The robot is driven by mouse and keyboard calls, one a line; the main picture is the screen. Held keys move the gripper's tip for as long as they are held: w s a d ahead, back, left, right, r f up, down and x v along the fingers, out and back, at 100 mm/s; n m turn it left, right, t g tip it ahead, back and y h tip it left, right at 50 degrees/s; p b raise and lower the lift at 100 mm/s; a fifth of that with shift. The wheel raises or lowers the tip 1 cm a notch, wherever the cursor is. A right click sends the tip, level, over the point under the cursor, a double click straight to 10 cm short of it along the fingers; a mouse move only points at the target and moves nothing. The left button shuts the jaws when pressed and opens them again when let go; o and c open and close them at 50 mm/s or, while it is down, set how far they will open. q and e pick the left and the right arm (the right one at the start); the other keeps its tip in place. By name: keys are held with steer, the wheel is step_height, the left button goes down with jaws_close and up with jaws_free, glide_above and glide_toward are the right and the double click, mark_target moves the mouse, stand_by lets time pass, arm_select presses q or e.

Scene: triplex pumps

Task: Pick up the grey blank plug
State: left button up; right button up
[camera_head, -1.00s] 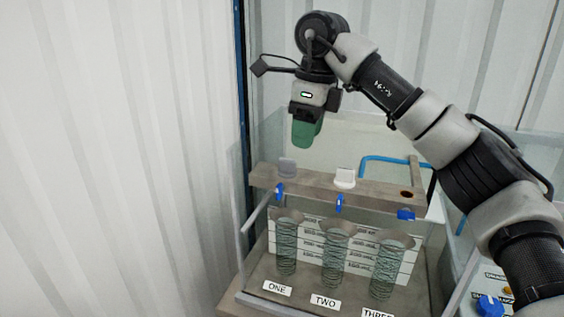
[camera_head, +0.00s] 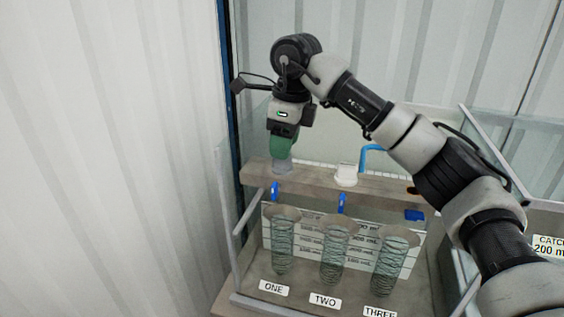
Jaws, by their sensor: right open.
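The grey blank plug (camera_head: 282,168) sits on the wooden beam (camera_head: 315,182) at its left end, above the cylinder labelled ONE. Its upper part is hidden by my right gripper (camera_head: 280,154), whose green fingers point down. The gripper is open, with its fingertips right at the top of the plug. I cannot tell whether the fingers touch it or stand around it. My left gripper is not in view.
A white plug (camera_head: 346,175) stands on the beam to the right, with a blue hose (camera_head: 370,158) behind it. Blue valves hang below the beam over several ribbed cylinders, among them TWO (camera_head: 334,255). A corrugated wall stands close on the left.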

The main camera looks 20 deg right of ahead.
mark_target(282, 167)
steer(key=shift+w+a+f+p, duration=0.1)
steer(key=shift+w+f+p, duration=0.1)
steer(key=shift+f, duration=0.45)
steer(key=shift+w+a+f+p, duration=0.1)
steer(key=shift+f+p, duration=0.1)
steer(key=shift+f, duration=0.4)
steer(key=shift+s+f, duration=0.1)
steer(key=shift+f, duration=0.35)
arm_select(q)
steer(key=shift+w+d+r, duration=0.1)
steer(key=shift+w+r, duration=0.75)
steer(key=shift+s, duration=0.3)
arm_select(e)
jaws_close()
